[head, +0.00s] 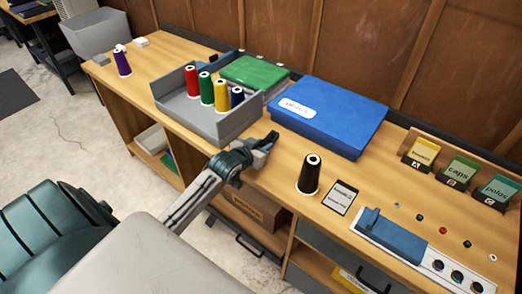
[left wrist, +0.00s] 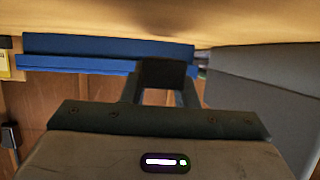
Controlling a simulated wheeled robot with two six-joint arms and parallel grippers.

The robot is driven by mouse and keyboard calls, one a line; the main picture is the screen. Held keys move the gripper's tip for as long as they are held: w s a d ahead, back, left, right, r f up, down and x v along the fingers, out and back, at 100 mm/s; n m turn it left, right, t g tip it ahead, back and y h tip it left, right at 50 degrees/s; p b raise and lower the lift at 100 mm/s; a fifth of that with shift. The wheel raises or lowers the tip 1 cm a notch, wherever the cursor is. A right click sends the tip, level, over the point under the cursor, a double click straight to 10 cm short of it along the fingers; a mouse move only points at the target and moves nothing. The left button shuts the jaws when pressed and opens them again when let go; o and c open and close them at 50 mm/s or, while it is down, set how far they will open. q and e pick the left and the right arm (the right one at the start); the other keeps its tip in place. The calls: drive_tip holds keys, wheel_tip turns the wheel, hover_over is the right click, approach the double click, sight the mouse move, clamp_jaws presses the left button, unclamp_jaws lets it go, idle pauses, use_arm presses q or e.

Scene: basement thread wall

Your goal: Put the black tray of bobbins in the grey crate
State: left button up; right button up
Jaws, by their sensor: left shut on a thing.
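My left gripper (head: 268,142) is low over the workbench, between a grey tray of thread cones and a blue box. It is shut; a dark block (left wrist: 165,73) shows at its tips in the left wrist view, and I cannot tell what it holds. I see no clear black tray of bobbins. A grey open crate (head: 92,36) stands at the far left, beyond the bench end. The grey tray (head: 182,112) holds red, green, yellow and dark cones; a grey wall also shows in the left wrist view (left wrist: 260,110). My right gripper is not in view.
The closed blue box (head: 330,115) and a green box (head: 254,73) stand at the back. A black cone (head: 310,175) stands right of my gripper. A purple cone (head: 122,62) is on the left end. A white strip with a blue block (head: 395,232) lies at the right.

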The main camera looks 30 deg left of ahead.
use_arm(q)
wheel_tip(320, 180, down, 2)
drive_tip(key=shift+s+f+p, duration=0.1)
drive_tip(key=shift+p, duration=0.55)
drive_tip(key=shift+a+f, duration=0.1)
drive_tip(key=shift+f, duration=0.05)
drive_tip(key=shift+f, duration=0.2)
drive_tip(key=o, duration=0.9)
drive_tip(key=shift+o, duration=0.2)
